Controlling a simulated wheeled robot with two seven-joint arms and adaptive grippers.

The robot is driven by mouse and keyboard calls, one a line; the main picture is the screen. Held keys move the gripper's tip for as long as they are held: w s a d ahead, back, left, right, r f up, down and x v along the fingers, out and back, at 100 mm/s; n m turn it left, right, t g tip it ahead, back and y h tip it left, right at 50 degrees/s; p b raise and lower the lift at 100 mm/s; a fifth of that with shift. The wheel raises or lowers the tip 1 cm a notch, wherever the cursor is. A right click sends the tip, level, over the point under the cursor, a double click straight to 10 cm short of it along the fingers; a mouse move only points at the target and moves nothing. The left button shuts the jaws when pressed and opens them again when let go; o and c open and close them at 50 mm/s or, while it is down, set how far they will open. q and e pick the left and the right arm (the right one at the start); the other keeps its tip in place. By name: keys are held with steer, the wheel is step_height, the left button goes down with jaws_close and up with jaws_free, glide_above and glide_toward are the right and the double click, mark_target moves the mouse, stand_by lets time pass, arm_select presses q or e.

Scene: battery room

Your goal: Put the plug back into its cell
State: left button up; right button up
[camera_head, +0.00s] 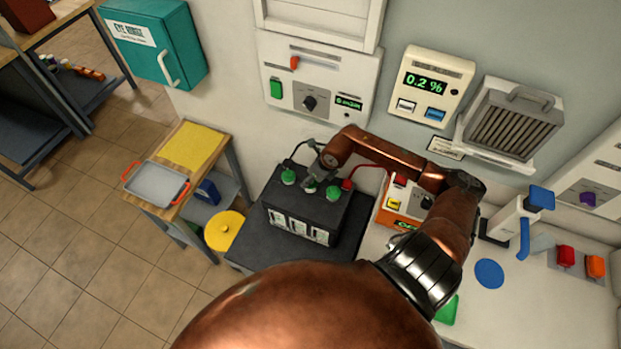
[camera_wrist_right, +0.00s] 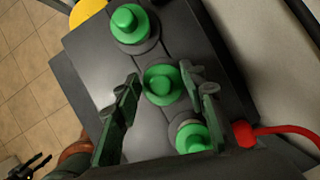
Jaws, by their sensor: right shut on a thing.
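The dark battery (camera_head: 272,208) stands on the bench with green plugs in a row on top. The far-left plug (camera_head: 288,176) and the right plug (camera_head: 333,192) sit in the top; they also show in the right wrist view (camera_wrist_right: 130,20) (camera_wrist_right: 193,138). My right gripper (camera_head: 313,175) is over the battery, shut on the middle plug (camera_wrist_right: 163,84), which is between its fingers. The cell opening under this plug is hidden, and I cannot tell whether the plug is seated. A dark gripper (camera_wrist_right: 28,166), seemingly my left, shows small at the wrist view's lower left.
A red clamp and cable (camera_wrist_right: 270,131) are at the battery's end, close to the right plug. An orange charger (camera_head: 402,205) stands to the right. A yellow round lid (camera_head: 224,230) and a grey tray (camera_head: 157,184) are to the left.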

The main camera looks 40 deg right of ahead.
steer(key=o, duration=0.9)
steer(key=shift+r, duration=0.15)
steer(key=shift+r+p, duration=2.05)
steer(key=shift+r, duration=1.35)
steer(key=shift+c, duration=0.2)
jaws_close()
